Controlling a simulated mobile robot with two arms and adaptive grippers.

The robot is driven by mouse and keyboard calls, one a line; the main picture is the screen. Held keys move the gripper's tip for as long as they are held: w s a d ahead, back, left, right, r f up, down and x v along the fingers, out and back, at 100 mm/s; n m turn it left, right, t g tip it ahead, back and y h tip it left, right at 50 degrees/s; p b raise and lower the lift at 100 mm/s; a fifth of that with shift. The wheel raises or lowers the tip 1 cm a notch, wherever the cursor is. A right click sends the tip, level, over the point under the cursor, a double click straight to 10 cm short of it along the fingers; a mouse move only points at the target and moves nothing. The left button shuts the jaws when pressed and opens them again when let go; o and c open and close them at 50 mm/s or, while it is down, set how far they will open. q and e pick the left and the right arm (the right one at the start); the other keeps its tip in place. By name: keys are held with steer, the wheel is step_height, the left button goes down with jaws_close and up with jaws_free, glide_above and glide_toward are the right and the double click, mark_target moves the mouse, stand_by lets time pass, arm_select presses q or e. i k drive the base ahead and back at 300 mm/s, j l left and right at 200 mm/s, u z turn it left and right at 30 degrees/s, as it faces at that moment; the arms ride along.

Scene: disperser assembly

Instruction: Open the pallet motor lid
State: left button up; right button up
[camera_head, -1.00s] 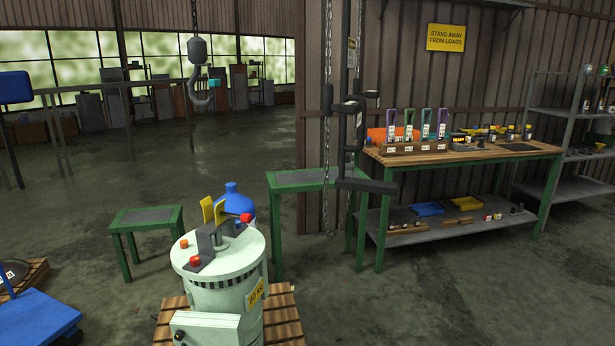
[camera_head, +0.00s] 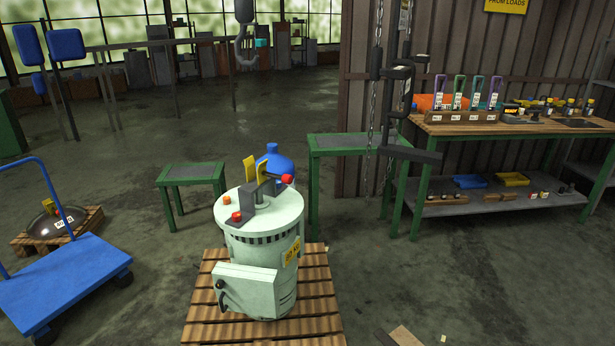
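The pallet motor (camera_head: 262,250) is a pale green upright cylinder standing on a wooden pallet (camera_head: 318,298) at the lower middle of the head view. On its front is a box-shaped lid (camera_head: 252,289) with a dark handle (camera_head: 222,300) and a dark knob at its left side. The lid looks closed against the box. On top are a grey bracket, a yellow plate and red knobs. A yellow label (camera_head: 292,252) is on its right side. Neither of my grippers is in view.
A blue cart (camera_head: 66,280) stands at the left, near a second pallet with a dark domed part (camera_head: 55,223). Green tables (camera_head: 190,172) stand behind the motor. A workbench (camera_head: 500,128) is at the right. A hook and chains hang overhead. Floor right of the pallet is mostly clear.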

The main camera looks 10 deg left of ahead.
mark_target(243, 292)
steer(key=i+j, duration=0.1)
steer(key=j, duration=0.3)
steer(key=i+j+z, duration=0.15)
steer(key=j, duration=0.25)
steer(key=i+j, duration=0.1)
steer(key=j, duration=0.3)
steer(key=j+z, duration=0.15)
steer(key=j, duration=0.3)
steer(key=i, duration=0.05)
